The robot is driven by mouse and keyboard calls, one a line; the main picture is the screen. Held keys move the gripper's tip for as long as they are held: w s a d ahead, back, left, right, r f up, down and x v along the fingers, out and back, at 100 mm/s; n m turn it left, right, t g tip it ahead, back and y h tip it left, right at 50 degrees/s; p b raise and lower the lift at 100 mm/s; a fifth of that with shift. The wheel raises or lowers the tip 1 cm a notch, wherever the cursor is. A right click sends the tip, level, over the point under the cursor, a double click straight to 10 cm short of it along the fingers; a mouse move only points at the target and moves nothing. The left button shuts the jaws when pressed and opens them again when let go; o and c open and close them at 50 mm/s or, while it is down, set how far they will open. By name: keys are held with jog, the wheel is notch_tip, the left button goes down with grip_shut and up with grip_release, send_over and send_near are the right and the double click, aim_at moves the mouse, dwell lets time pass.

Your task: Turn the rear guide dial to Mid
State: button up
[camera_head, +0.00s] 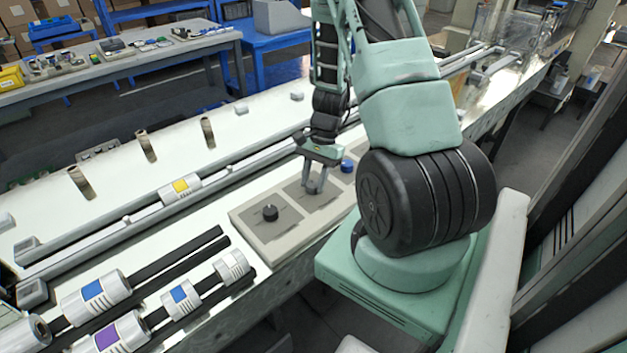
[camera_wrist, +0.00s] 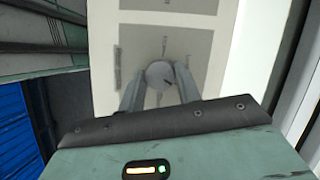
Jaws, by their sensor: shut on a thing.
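A beige control panel (camera_head: 250,234) lies at the front edge of the machine, with several dials in a row. My gripper (camera_head: 315,188) points down at the middle dial and is shut on it; in the head view the fingers mostly hide that dial. In the wrist view my gripper (camera_wrist: 158,84) has its two fingers on either side of a round grey dial (camera_wrist: 157,72). A small dark mark shows on the dial's lower right. Labels stand around it on a grey plate, too small to read. I cannot tell from lettering which dial is the rear guide.
A black dial (camera_head: 270,212) sits on the panel left of my gripper, and a blue dial (camera_head: 347,165) sits close to its right. Metal rails (camera_head: 120,225) run behind the panel. Rolls with coloured labels (camera_head: 95,300) lie on black bars at the lower left.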

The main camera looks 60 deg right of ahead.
jog(key=shift+d, duration=0.1)
dwell(0.5)
jog(key=o, duration=1)
jog(key=shift+c, duration=0.2)
jog(key=shift+r, duration=0.1)
jog(key=v, duration=1.7)
jog(key=shift+b, duration=0.4)
jog(key=shift+r, duration=0.15)
